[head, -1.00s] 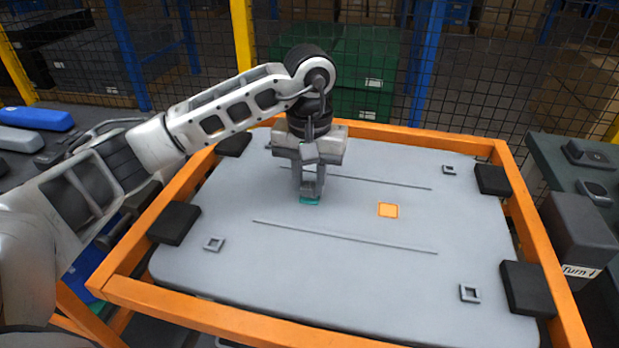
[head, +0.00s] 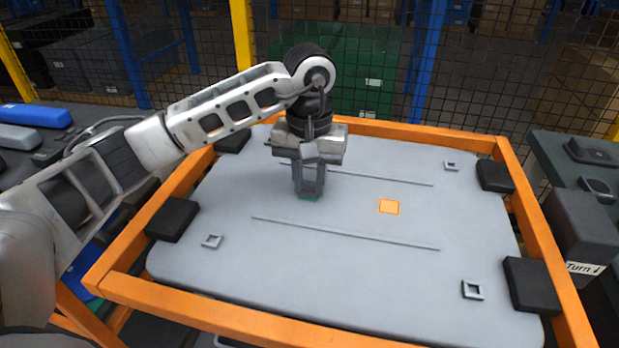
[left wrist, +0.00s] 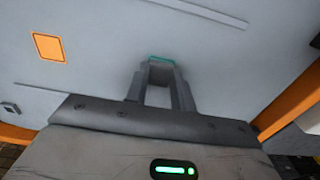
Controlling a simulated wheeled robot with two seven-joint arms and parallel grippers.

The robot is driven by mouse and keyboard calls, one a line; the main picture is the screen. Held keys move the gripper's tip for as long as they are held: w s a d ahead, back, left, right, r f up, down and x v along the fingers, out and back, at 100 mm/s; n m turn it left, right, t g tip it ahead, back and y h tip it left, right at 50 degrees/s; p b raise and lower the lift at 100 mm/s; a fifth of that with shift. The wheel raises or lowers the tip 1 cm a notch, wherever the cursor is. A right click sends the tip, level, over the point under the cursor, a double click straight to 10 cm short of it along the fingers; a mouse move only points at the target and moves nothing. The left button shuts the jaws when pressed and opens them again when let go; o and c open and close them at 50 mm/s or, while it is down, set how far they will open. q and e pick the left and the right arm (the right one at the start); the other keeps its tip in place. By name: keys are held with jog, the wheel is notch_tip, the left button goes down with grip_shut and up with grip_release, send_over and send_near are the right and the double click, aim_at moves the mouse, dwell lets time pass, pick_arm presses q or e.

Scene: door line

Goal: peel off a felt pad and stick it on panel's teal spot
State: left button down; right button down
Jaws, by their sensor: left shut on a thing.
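The grey panel (head: 215,270) lies in an orange frame. My left gripper (head: 309,194) points down at the panel, left of the orange square (head: 389,207). Its fingertips are at the panel's teal spot (head: 309,199), of which only a thin edge shows. In the left wrist view the gripper's fingers (left wrist: 161,66) are close together, with the teal strip (left wrist: 161,58) just beyond their tips. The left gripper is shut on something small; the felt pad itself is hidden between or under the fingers. My right gripper is not in view.
The orange frame (head: 230,323) surrounds the panel, with black corner blocks (head: 172,220) on it. Small square brackets (head: 472,290) and two thin ridges (head: 345,233) rise from the panel. A side table (head: 570,150) stands at right, a wire fence behind.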

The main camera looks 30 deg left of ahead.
pick_arm(q)
jog(key=shift+f, duration=0.25)
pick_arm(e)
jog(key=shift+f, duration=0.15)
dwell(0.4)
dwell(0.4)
pick_arm(q)
jog(key=c, duration=1.1)
grip_release()
jog(key=shift+r, duration=0.4)
notch_tip(320, 180, up, 15)
jog(key=shift+r+p, duration=0.15)
jog(key=shift+p, duration=0.25)
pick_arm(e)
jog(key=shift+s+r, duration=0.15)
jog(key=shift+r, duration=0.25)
